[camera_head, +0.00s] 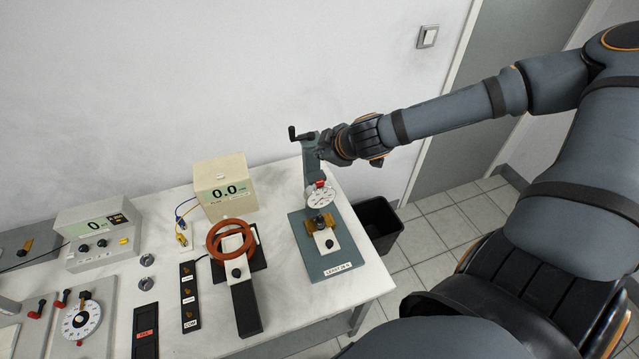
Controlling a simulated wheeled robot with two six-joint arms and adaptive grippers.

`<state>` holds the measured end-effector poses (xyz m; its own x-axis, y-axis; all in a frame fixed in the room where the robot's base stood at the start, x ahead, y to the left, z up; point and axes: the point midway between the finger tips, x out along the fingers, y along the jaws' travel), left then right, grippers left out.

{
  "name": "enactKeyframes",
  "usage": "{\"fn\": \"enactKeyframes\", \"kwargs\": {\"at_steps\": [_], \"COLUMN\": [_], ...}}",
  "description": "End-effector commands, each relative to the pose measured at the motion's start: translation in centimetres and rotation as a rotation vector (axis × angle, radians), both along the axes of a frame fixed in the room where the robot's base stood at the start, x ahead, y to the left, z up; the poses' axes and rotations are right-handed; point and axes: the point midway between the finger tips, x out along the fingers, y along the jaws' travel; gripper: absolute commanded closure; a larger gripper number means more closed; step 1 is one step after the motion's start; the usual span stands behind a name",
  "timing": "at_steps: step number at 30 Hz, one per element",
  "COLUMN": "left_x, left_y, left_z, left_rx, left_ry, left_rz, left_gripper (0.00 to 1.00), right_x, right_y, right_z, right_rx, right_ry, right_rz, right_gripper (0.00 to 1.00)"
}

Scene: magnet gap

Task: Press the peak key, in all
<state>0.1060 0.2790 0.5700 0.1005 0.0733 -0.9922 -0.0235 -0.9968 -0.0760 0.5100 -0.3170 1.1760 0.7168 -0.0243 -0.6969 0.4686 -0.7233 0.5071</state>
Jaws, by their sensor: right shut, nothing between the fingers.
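My right gripper (326,150) is shut and empty. It is at the top of the grey stand (312,160), close to its black crank (292,134); I cannot tell whether it touches. The stand has a round dial (322,196) and a grey base plate (345,262). A cream box (226,187) left of the stand reads 0.0. A grey meter box (98,240) further left reads 0 and carries dark keys (116,219) and knobs. The lettering is too small to tell which key is the peak key. My left gripper is not in view.
Red rings (232,236) on a black holder stand mid-table. A black socket strip (190,296), a dial plate (83,320) and small round knobs (147,260) lie to the left. A black bin (379,222) stands on the floor right of the white table (285,300).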

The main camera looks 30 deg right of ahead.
Motion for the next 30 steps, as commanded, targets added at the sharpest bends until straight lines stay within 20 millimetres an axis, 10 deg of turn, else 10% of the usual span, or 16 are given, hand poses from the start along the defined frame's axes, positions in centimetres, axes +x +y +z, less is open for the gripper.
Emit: {"fn": "enactKeyframes", "kwargs": {"at_steps": [15,30], "left_x": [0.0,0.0], "left_y": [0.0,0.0], "left_z": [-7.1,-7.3], "left_rx": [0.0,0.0], "left_ry": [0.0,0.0], "left_rz": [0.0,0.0], "left_gripper": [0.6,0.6], "right_x": [0.0,0.0], "right_y": [0.0,0.0], "right_z": [-7.5,-7.6], "right_rx": [0.0,0.0], "right_ry": [-0.001,0.0], "right_rz": [0.001,0.0], "right_gripper": [1.0,1.0]}}
